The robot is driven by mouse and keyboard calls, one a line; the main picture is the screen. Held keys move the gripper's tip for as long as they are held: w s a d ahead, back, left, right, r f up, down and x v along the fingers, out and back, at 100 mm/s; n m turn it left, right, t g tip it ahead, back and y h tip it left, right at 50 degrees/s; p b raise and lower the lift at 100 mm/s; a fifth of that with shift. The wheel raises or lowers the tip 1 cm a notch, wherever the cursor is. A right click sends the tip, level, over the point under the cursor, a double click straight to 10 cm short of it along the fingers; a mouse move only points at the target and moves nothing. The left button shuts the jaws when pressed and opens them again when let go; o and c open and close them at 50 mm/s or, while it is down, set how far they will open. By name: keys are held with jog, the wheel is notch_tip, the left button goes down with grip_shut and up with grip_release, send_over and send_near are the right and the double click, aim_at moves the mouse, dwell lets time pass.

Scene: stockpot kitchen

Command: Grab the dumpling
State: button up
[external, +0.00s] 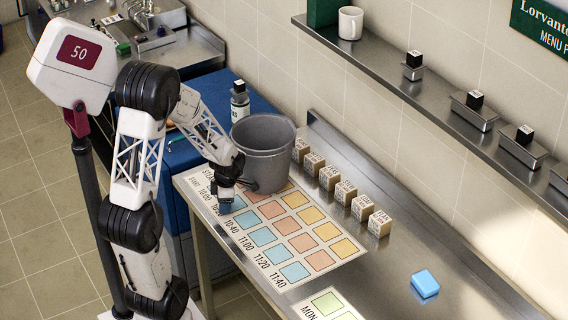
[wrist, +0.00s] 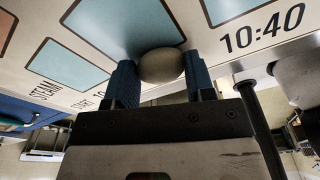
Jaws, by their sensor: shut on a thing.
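The dumpling (wrist: 162,65) is a pale, greyish, rounded lump in the wrist view, between my two blue fingertips. My gripper (external: 226,202) is shut on it, low over the blue squares at the near left of the printed chart (external: 330,249). My gripper also shows in the wrist view (wrist: 162,82), with a finger on each side of the dumpling. A blue square of the chart and the label 10:40 lie close beyond the dumpling. In the external view my gripper hides the dumpling. I cannot tell whether it touches the chart.
A large grey pot (external: 264,160) stands right beside my gripper, at the chart's back left. Several labelled wooden blocks (external: 345,193) line the chart's back side. A blue block (external: 425,284) lies at the right. The steel counter (external: 395,262) is clear between chart and blue block.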

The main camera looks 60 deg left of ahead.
jog(key=shift+r, duration=0.55)
jog(key=shift+s+d+r, duration=0.1)
jog(key=shift+s+r, duration=0.05)
jog(key=shift+r, duration=0.45)
jog(key=shift+s+d+r, duration=0.1)
jog(key=shift+s+r, duration=0.05)
jog(key=shift+r, duration=0.4)
jog(key=s+d+r, duration=0.1)
jog(key=s+d, duration=0.7)
jog(key=s, duration=0.4)
jog(key=shift+s+d+r, duration=0.15)
jog(key=shift+s+d, duration=0.1)
jog(key=shift+d, duration=0.15)
